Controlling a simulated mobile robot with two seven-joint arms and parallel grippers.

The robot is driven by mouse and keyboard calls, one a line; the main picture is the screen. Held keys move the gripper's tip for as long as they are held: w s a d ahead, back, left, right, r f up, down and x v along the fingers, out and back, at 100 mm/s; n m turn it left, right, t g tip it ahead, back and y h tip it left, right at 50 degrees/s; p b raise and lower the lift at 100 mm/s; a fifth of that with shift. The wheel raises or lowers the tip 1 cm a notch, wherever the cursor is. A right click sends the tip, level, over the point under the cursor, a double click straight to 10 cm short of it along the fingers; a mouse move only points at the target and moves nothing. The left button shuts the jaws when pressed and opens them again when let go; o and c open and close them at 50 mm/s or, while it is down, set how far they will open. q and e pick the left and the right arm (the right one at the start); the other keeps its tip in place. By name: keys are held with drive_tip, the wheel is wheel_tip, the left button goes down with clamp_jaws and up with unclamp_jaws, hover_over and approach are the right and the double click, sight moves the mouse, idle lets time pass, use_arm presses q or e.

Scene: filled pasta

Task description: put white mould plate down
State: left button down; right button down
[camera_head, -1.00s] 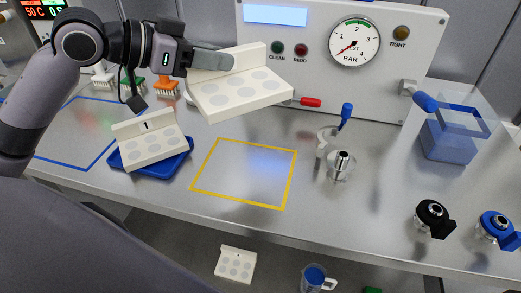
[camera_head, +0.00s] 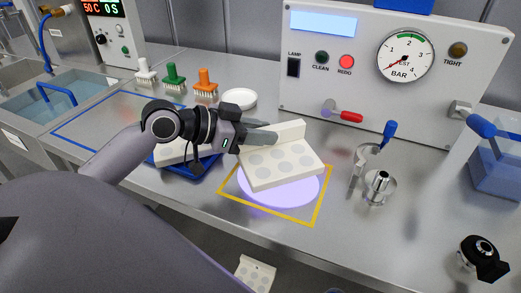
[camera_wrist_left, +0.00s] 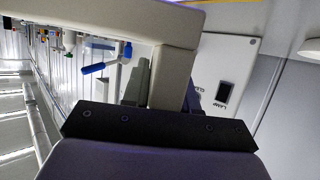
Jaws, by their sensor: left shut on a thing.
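The white mould plate (camera_head: 282,165) has several round grey recesses and an upright back flange. My left gripper (camera_head: 268,138) is shut on that flange and holds the plate, slightly tilted, over the yellow-outlined square (camera_head: 317,208) on the steel bench. A glowing lilac disc of light (camera_head: 270,196) shows on the bench under the plate. I cannot tell how far the plate is above the bench. In the left wrist view the plate (camera_wrist_left: 170,85) stands close between the fingers. My right gripper is not in view.
A blue tray (camera_head: 205,165) with another white plate is partly hidden behind my left arm. Metal fittings (camera_head: 380,188) stand right of the yellow square. The gauge panel (camera_head: 390,60) rises behind. A white dish (camera_head: 238,98) and coloured brushes (camera_head: 174,76) stand at the back left.

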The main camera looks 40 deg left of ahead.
sight(251, 148)
use_arm(q)
wheel_tip(251, 148, down, 4)
drive_tip(key=shift+f+b, duration=0.1)
drive_tip(key=shift+b, duration=0.2)
drive_tip(key=c, duration=0.9)
unclamp_jaws()
drive_tip(key=shift+f, duration=0.1)
drive_tip(key=shift+s, duration=0.1)
drive_tip(key=shift+v, duration=6)
